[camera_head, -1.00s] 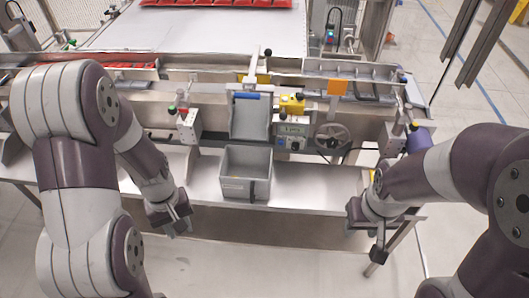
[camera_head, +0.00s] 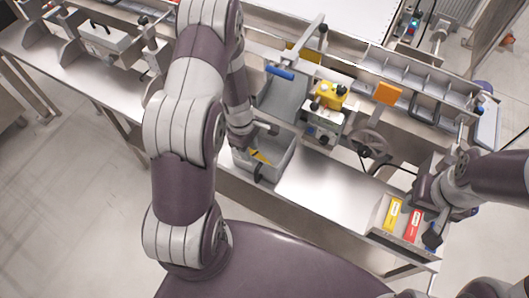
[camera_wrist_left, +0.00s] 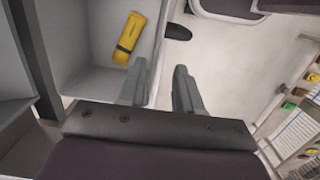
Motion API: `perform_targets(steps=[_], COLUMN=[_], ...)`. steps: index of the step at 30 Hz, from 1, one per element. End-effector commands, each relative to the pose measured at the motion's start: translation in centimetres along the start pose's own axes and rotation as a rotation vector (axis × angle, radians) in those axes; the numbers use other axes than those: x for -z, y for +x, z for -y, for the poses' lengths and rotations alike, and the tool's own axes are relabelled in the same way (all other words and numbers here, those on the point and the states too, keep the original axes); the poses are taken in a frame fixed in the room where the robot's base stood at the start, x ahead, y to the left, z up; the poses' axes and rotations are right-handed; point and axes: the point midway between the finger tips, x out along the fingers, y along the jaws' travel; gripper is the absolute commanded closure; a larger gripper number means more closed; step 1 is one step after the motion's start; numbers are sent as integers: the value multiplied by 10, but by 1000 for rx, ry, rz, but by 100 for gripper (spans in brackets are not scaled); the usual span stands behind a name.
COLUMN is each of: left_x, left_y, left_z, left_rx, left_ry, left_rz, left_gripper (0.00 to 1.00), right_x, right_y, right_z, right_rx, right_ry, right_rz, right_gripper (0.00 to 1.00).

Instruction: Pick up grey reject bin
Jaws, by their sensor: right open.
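The grey reject bin (camera_head: 281,158) stands on the steel shelf below the chute. A yellow packet with a dark band (camera_wrist_left: 131,36) lies in it; part of it also shows in the head view. My left gripper (camera_wrist_left: 161,72) is open at the bin's wall. In the left wrist view one finger is over the bin's inside and the other is outside, with the wall's rim between them and a gap visible. My right gripper (camera_head: 440,222) is open beside a small tray at the right.
The small grey tray (camera_head: 380,226) holds a yellow box (camera_head: 393,213) and a red box (camera_head: 413,225). Behind the bin are the chute (camera_head: 284,97), a yellow-topped control box (camera_head: 329,96) and a handwheel (camera_head: 368,142). The shelf (camera_head: 322,187) between bin and tray is clear.

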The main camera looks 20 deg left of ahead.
Motion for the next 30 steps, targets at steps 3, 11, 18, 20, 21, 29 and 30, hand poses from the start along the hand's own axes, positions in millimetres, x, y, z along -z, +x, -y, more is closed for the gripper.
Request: perform_targets(steps=[3, 11, 18, 20, 21, 29, 30], left_x=[0, -2, -2, -2, -2, -2, -2], left_y=[16, 62, 69, 69, 69, 68, 68], left_z=[0, 0, 0, 0, 0, -1, -1], left_rx=[-1, 1, 0, 0, 0, -1, -1], left_ry=[1, 2, 3, 3, 3, 3, 3], left_rz=[-1, -1, -3, -2, -2, -2, -2], left_gripper=[66, 66, 66, 66, 76, 100, 100], right_x=[0, -2, -2, -2, -2, -2, -2], right_y=[6, 16, 16, 16, 16, 16, 16], right_z=[0, 0, 0, 0, 0, 0, 0], right_rx=[0, 0, 0, 0, 0, 0, 0], right_ry=[0, 0, 0, 0, 0, 0, 0], right_rz=[0, 0, 0, 0, 0, 0, 0], right_gripper=[57, 57, 57, 57, 57, 57, 57])
